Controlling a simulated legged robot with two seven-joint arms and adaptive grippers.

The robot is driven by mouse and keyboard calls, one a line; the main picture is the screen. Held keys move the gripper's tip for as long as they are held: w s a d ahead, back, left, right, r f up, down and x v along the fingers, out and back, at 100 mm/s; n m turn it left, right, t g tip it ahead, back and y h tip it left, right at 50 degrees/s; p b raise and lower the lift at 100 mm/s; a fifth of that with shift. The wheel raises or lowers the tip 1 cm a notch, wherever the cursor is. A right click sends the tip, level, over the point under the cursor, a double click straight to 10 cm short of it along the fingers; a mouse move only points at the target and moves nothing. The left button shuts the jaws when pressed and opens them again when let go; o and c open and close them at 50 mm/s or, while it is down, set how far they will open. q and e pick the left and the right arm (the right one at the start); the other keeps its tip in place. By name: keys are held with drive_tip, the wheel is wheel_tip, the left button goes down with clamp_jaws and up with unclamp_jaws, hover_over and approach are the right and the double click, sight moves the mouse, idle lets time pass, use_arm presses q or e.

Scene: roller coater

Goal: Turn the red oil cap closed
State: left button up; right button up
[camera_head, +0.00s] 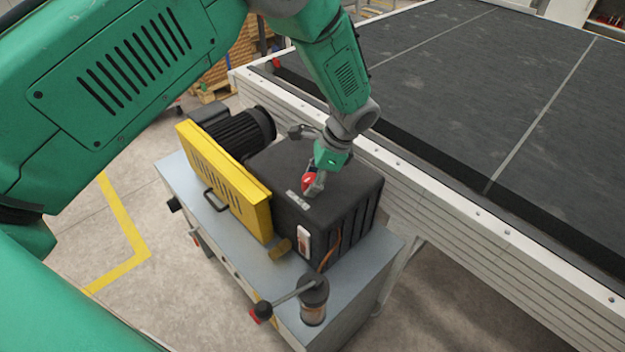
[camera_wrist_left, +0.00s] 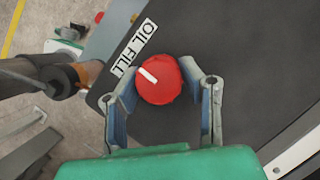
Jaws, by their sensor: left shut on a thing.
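The red oil cap (camera_wrist_left: 160,82) is round, with a white line on its top. It sits on the dark gearbox housing beside the white "OIL FILL" label (camera_wrist_left: 134,48). In the left wrist view the white line points to the upper left. My left gripper (camera_wrist_left: 163,88) is shut on the cap, with one finger on each side of it. In the head view the cap (camera_head: 309,181) shows partly, below my left gripper (camera_head: 314,180), on top of the black gearbox (camera_head: 345,190). The fingers hide part of it there. My right gripper is not in view.
A yellow guard (camera_head: 225,180) and a black motor (camera_head: 243,134) stand left of the gearbox on a grey bench (camera_head: 350,285). A lever with a dark knob (camera_head: 312,285) stands at the front. A long conveyor (camera_head: 450,90) runs along the right.

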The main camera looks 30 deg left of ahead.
use_arm(q)
drive_tip(key=shift+w+r, duration=0.15)
drive_tip(key=shift+w, duration=0.05)
drive_tip(key=o, duration=1.1)
drive_tip(key=shift+o, duration=0.2)
drive_tip(key=shift+s, duration=0.1)
drive_tip(key=shift+d+r, duration=0.1)
drive_tip(key=shift+r, duration=0.05)
drive_tip(key=v, duration=1.1)
drive_tip(key=shift+r, duration=0.2)
